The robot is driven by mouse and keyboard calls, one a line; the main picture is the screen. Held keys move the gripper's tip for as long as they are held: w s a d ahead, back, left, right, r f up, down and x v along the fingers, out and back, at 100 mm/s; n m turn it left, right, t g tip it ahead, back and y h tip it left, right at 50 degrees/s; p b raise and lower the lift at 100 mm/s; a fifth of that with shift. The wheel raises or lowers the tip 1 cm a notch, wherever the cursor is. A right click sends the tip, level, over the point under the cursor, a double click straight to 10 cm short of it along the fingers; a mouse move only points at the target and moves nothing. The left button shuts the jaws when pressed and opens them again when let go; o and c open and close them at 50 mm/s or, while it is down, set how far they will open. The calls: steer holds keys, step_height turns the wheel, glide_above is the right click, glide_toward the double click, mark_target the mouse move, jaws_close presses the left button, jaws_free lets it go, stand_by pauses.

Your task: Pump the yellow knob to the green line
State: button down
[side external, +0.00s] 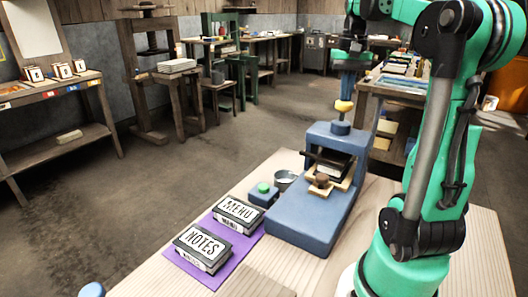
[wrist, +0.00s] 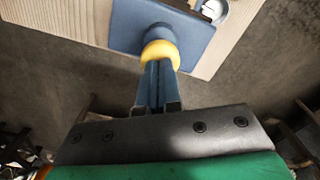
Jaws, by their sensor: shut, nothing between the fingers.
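The yellow knob (side external: 343,106) sits on a blue round post on top of the blue press (side external: 305,220). My gripper (side external: 346,94) is above the knob with its blue fingers pointing down. In the wrist view, my gripper (wrist: 156,68) is shut and empty, its fingertips overlapping the near side of the yellow knob (wrist: 160,49). I cannot tell whether they touch it. I cannot make out the green line in either view.
A small blue box with a green button (side external: 263,187) and a metal cup (side external: 285,179) stand left of the press. The purple mat (side external: 241,250) holds two blocks, MENU (side external: 238,212) and NOTES (side external: 203,249). Bare wooden tabletop (side external: 330,277) lies in front.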

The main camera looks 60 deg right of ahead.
steer(key=shift+f, duration=1.1)
steer(key=shift+r, duration=4.1)
